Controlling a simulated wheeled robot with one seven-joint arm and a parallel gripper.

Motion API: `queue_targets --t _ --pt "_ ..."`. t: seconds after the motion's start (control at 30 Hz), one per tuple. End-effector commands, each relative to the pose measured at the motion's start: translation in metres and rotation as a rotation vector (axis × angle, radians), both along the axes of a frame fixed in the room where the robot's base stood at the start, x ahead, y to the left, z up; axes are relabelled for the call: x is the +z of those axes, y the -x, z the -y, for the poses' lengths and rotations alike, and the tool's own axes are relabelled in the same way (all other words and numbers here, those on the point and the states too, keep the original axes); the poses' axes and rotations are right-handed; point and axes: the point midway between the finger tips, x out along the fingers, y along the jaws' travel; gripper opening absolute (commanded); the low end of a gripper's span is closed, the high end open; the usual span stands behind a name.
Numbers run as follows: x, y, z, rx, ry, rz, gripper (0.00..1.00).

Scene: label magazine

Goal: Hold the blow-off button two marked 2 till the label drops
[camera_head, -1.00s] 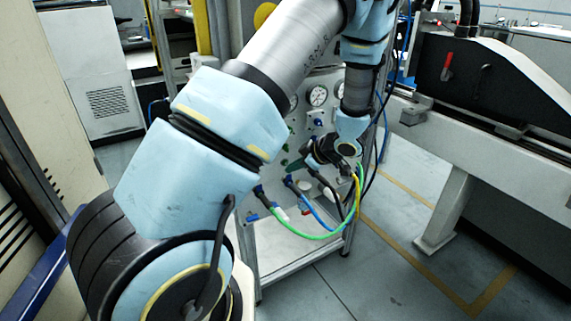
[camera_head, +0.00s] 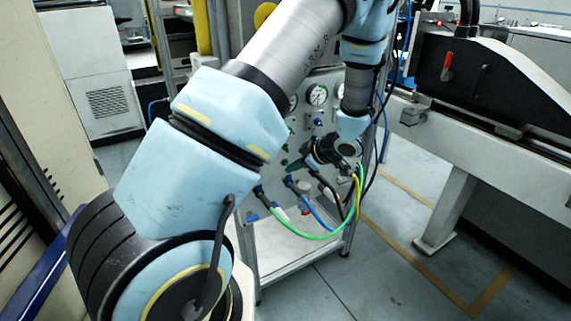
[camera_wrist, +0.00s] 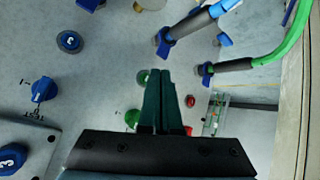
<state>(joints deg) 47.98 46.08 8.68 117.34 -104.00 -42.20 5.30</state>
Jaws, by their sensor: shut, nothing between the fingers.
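My gripper (camera_wrist: 158,75) is shut, with its dark green fingers together and pointing at the grey panel. In the head view my gripper (camera_head: 294,167) is in front of the lower panel (camera_head: 327,80), partly hidden by my own arm. In the wrist view one green button (camera_wrist: 142,77) shows just left of the fingertips, partly covered by them. Another green button (camera_wrist: 132,118) lies lower left, beside the fingers. Small marks next to them are too small to read, so I cannot tell which is button 2. Contact with a button cannot be told.
A red button (camera_wrist: 190,101) sits right of the fingers. Blue knobs (camera_wrist: 43,90) are at left. Hose fittings with blue (camera_wrist: 205,18) and green (camera_wrist: 290,42) hoses stand out above the fingertips. A clear strip-like part (camera_wrist: 214,118) is at right. Floor right of the panel frame is free.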

Motion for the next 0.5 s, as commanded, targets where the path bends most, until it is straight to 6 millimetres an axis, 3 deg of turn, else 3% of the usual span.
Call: queue_targets --t 0.5 --pt "0.0005 -0.0075 -0.0038 0.001 0.0 -0.001 0.0"
